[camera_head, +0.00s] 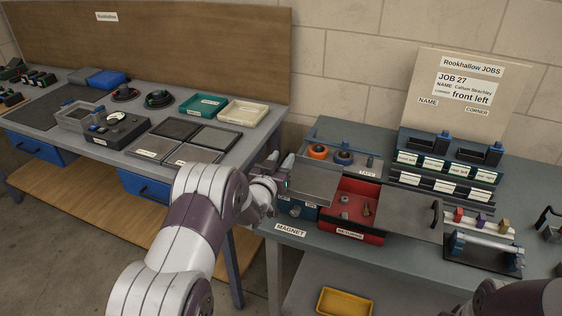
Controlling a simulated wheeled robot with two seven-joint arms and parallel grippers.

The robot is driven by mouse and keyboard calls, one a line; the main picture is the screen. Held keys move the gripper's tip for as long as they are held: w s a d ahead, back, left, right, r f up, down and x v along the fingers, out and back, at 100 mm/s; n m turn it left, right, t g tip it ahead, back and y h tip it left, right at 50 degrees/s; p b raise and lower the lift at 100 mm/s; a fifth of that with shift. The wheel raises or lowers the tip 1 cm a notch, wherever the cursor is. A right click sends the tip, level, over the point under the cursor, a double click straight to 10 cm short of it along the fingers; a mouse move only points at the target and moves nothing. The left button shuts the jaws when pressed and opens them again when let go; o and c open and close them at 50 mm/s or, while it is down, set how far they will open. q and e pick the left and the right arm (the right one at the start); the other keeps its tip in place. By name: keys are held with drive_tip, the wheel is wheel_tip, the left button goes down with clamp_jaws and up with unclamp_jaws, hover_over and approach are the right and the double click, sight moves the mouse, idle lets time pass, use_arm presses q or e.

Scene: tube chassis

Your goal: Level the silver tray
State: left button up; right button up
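A flat silver-grey tray or panel (316,182) lies at the left of the right bench, over a blue container (298,208) and beside an open red tray (366,212) holding small metal parts. I cannot tell for certain that this panel is the silver tray, or whether it sits level. My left gripper (283,170) is at the panel's left edge, its fingers pointing up and away from me. Whether it touches or grips the edge is unclear. Part of my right arm shows at the bottom right; its gripper is out of view.
A grey lid with a black handle (411,214) lies right of the red tray. Behind are orange and blue rings (318,152) and a labelled rack (445,165). A job board (463,95) leans on the wall. The left bench holds several trays (242,112).

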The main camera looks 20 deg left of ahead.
use_arm(q)
drive_tip(key=s+b, duration=0.1)
drive_tip(key=s, duration=1.1)
drive_tip(key=shift+s+a, duration=0.2)
drive_tip(key=shift+s, duration=0.2)
drive_tip(key=shift+f, duration=0.1)
drive_tip(key=s+f+g+y, duration=0.2)
drive_tip(key=s+f+g, duration=0.9)
drive_tip(key=s+d+r+g+p, duration=0.1)
drive_tip(key=s+d+r+g, duration=0.1)
drive_tip(key=s+d+r, duration=0.1)
drive_tip(key=s+d+r+g+h+p, duration=0.1)
drive_tip(key=s+d+r+g, duration=0.2)
drive_tip(key=s, duration=0.5)
drive_tip(key=shift+s+d+r+m+g+p, duration=0.3)
drive_tip(key=shift+d+r, duration=0.4)
drive_tip(key=shift+r, duration=0.25)
